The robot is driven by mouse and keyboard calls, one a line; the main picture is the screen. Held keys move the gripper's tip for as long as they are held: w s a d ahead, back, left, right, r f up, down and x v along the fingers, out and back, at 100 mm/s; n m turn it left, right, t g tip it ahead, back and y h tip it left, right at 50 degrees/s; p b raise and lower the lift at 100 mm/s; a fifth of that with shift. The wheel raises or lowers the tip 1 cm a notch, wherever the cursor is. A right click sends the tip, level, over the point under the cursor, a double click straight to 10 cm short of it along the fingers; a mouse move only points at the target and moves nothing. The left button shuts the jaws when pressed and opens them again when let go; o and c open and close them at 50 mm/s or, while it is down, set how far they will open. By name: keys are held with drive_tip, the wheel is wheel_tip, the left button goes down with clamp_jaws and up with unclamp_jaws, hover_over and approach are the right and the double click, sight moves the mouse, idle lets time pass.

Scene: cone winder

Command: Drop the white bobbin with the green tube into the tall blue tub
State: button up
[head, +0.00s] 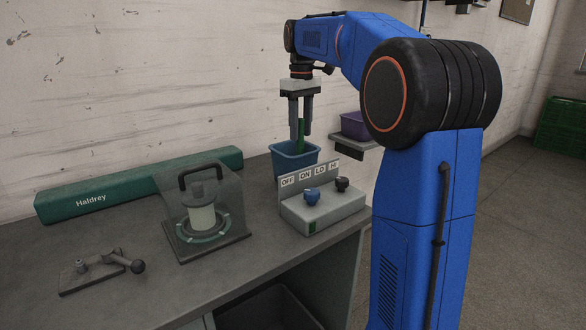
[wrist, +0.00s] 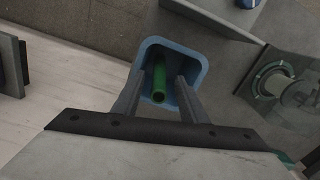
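The tall blue tub (head: 293,162) stands on the bench behind the switch box; its rim also shows in the wrist view (wrist: 195,55). A green tube (head: 300,133) points up out of the tub's mouth. In the wrist view the tube (wrist: 159,80) lies between my fingers, with dark space beside it. No white part of the bobbin shows; the tub's inside is mostly dark or hidden. My gripper (head: 301,134) points down over the tub, its fingertips near the rim. In the wrist view my gripper (wrist: 162,76) has its fingers apart, seemingly clear of the tube.
A switch box (head: 322,208) with two knobs stands in front of the tub. A clear cover (head: 205,215) over a white spool is left of it. A green Haldrey beam (head: 145,183) lies along the wall. A purple bin (head: 355,125) sits on a shelf at right.

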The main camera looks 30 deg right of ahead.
wheel_tip(320, 180, up, 15)
idle(0.4)
idle(0.4)
